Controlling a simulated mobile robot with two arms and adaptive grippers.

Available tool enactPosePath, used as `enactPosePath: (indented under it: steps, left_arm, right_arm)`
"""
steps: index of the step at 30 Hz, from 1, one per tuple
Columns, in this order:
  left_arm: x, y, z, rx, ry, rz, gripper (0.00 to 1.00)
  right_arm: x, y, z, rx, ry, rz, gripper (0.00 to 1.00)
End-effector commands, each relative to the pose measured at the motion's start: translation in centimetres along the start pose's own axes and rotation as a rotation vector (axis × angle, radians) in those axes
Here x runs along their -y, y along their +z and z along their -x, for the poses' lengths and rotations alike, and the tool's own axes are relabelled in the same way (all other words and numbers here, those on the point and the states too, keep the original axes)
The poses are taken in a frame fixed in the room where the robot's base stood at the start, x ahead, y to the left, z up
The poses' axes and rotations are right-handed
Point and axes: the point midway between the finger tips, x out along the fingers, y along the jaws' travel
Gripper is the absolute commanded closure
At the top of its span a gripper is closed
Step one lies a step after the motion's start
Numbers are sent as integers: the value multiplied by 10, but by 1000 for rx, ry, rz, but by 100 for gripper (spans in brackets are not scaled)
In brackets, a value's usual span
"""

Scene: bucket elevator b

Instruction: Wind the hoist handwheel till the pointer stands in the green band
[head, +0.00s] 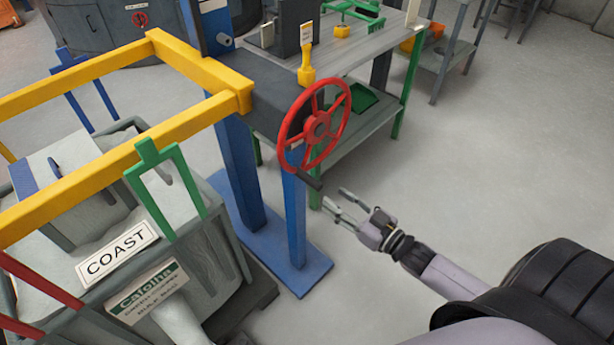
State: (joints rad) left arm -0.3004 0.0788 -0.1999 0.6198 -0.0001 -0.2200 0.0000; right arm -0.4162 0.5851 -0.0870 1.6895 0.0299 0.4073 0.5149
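The red handwheel (317,126) is mounted on the grey housing at the top of a blue post, right of the picture's middle. Its dark crank handle (309,181) sits at the lower rim. My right gripper (334,199) is open and empty, to the lower right of the handle. Its fingers point up and left toward the handle, with a small apparent gap between. I cannot make out a pointer or a green band. My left gripper is not in view.
A yellow frame (190,62) on blue posts stands at left over a bulk bag with a COAST sign (117,250). A grey workbench (372,42) with green legs stands behind the wheel. The floor (490,170) at right is clear.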

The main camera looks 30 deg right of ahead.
Motion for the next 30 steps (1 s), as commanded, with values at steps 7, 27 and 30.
enactPosePath:
  steps: [7,27,30]
  left_arm:
    - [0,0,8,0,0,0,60]
    - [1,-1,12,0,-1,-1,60]
    - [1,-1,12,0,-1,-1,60]
  right_arm:
    - [0,-2,-54,-3,1,0,60]
    - [0,1,-108,2,1,0,60]
    - [0,1,-107,2,1,0,63]
